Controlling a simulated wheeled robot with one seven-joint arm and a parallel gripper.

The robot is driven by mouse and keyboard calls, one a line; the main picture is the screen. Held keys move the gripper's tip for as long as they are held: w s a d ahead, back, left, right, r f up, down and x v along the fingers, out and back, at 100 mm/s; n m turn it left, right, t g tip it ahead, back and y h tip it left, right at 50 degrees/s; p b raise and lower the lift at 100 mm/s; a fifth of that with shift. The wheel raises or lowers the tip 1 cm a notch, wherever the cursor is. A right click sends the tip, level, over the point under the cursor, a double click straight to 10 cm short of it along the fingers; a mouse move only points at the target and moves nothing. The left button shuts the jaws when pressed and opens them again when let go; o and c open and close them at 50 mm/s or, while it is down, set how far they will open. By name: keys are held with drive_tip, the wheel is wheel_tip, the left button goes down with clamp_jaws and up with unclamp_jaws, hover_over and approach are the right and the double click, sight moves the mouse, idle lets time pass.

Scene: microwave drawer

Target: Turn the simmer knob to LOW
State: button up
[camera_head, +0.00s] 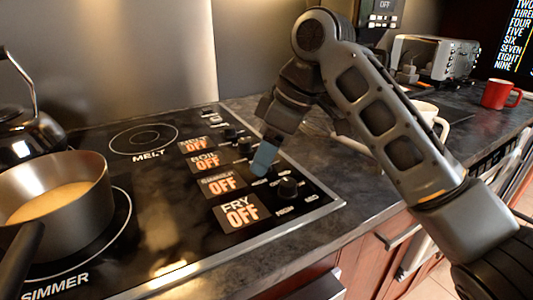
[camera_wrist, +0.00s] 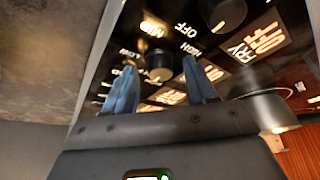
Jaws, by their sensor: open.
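The simmer knob (camera_wrist: 160,61) is a dark round knob that shows between my fingertips in the wrist view. In the head view it is mostly hidden by my fingers. The simmer display (camera_head: 222,183) beside it reads OFF. My gripper (camera_head: 264,160) points down at the cooktop's right side, with its blue fingers over the simmer knob's place. In the wrist view my gripper (camera_wrist: 158,64) is open, with one finger on each side of the knob. I cannot tell whether the fingers touch it. The printed OFF, HIGH and LOW marks lie near the knobs.
The fry knob (camera_head: 288,187) stands close in front, and the boil knob (camera_head: 245,147) close behind. The fry display (camera_head: 237,213) reads OFF. A pot (camera_head: 85,190) sits on the simmer burner at left. A kettle (camera_head: 25,140), toaster (camera_head: 437,58) and red mug (camera_head: 500,95) stand farther off.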

drive_tip(key=shift+f, duration=0.15)
drive_tip(key=shift+c, duration=0.2)
clamp_jaws()
drive_tip(key=shift+a, duration=0.1)
drive_tip(key=shift+p, duration=0.35)
